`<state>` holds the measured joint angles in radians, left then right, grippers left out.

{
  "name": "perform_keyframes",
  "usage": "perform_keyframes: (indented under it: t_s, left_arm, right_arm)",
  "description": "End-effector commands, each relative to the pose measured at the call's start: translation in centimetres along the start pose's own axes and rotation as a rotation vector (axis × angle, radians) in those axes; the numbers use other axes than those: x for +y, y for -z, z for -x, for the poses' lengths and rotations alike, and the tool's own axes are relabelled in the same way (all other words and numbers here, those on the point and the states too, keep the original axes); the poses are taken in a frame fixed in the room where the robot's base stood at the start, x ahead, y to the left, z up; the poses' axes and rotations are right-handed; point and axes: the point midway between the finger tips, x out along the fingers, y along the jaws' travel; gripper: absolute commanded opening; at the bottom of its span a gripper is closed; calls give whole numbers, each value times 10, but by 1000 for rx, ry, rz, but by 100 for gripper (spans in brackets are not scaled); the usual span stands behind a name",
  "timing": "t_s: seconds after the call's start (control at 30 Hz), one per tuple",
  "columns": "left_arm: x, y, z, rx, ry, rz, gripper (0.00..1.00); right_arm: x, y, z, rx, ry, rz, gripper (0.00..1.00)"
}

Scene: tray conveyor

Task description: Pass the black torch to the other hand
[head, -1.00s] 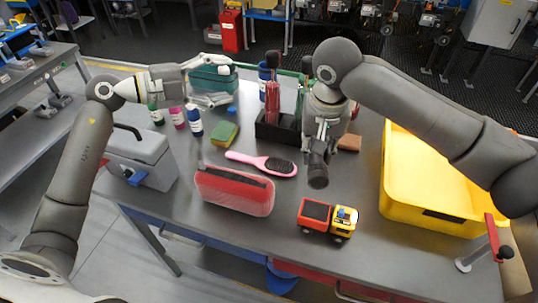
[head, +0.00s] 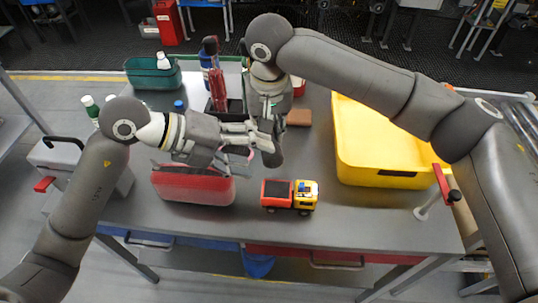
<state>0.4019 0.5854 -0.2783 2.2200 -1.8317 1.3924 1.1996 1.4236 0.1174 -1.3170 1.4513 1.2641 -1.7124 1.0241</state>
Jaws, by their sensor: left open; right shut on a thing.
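The black torch (head: 274,155) hangs upright above the table, its wide dark end downward. My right gripper (head: 268,112) is shut on its upper part, which is mostly hidden by the fingers. My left gripper (head: 262,136) comes in from the left, open, with its fingertips at the torch just below my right gripper. I cannot tell whether they touch the torch or only overlap it in the view.
A red case (head: 192,188) and a toy truck (head: 289,195) stand on the table (head: 330,225) below the grippers. A yellow bin (head: 375,177) is at right, a green bin (head: 152,78) at back left.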

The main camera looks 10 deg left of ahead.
Motion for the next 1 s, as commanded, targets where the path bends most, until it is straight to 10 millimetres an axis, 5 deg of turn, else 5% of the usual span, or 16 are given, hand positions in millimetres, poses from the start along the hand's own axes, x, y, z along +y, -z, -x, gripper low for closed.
perform_keyframes:
  t_s: [0.3,0.73,1.0]
  left_arm:
    - [-1,0,-48,1,3,2,62]
    - [0,-1,-58,-1,2,1,62]
    - [0,-1,-58,-1,1,1,29]
  right_arm:
    - [0,0,0,1,0,0,0]
    - [0,0,0,1,0,0,0]
    - [0,0,0,1,0,0,0]
